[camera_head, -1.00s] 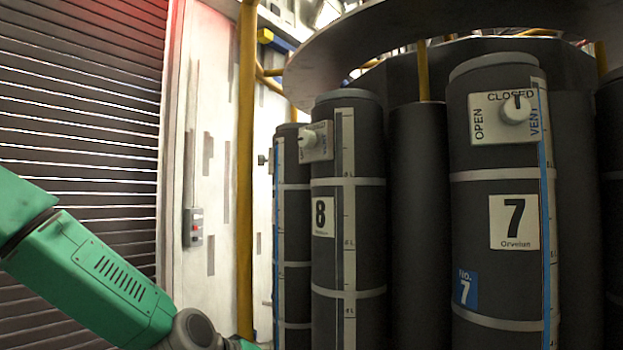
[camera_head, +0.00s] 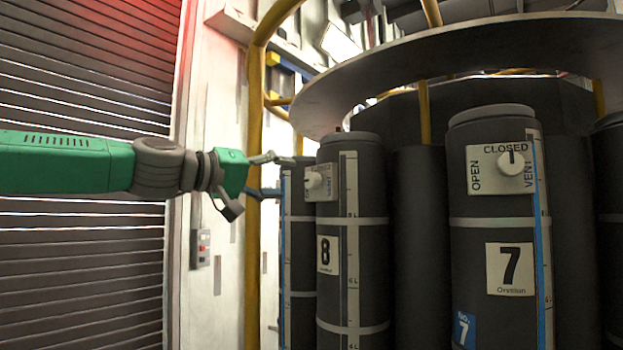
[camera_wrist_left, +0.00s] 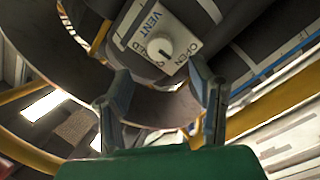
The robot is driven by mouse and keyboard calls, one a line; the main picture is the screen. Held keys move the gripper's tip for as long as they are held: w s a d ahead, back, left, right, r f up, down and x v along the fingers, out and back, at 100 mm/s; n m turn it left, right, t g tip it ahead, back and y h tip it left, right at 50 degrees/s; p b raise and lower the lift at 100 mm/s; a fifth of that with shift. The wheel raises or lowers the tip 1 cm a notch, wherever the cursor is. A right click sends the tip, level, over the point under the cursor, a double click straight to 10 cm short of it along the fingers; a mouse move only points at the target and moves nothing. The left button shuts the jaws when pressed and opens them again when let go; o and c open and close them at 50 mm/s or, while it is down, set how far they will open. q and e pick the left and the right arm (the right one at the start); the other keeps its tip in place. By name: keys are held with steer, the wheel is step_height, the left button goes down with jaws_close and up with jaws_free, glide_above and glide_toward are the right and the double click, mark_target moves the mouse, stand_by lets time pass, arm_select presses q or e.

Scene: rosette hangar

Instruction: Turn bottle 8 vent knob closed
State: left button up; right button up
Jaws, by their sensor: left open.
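Bottle 8 (camera_head: 337,290) is a dark upright cylinder with a white "8" label and pale bands. Its vent knob (camera_head: 313,180) is a pale round knob on a white plate near the top, seen from the side. In the left wrist view the knob (camera_wrist_left: 158,46) shows on its plate with VENT, OPEN and partly hidden CLOSED lettering. I cannot tell clearly where its pointer stands. My left gripper (camera_head: 277,175) is open, left of the knob and apart from it. In the wrist view its two fingers (camera_wrist_left: 160,72) stand spread below the knob, with nothing between them. My right gripper is not in view.
Bottle 7 (camera_head: 478,270) stands to the right, its own vent knob (camera_head: 510,162) pointing up to CLOSED. A yellow post (camera_head: 254,260) rises behind my left gripper. A broad grey disc (camera_head: 400,72) overhangs the bottles. A slatted shutter (camera_head: 80,270) fills the left.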

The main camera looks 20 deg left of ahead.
mark_target(308, 181)
arm_select(q)
steer(key=x, duration=0.3)
steer(key=p+x, duration=0.1)
steer(key=x, duration=0.2)
steer(key=shift+w+a, duration=0.2)
steer(key=shift+w, duration=0.1)
steer(key=shift+w+d, duration=0.4)
steer(key=shift+w, duration=0.05)
steer(key=shift+d, duration=0.15)
jaws_close()
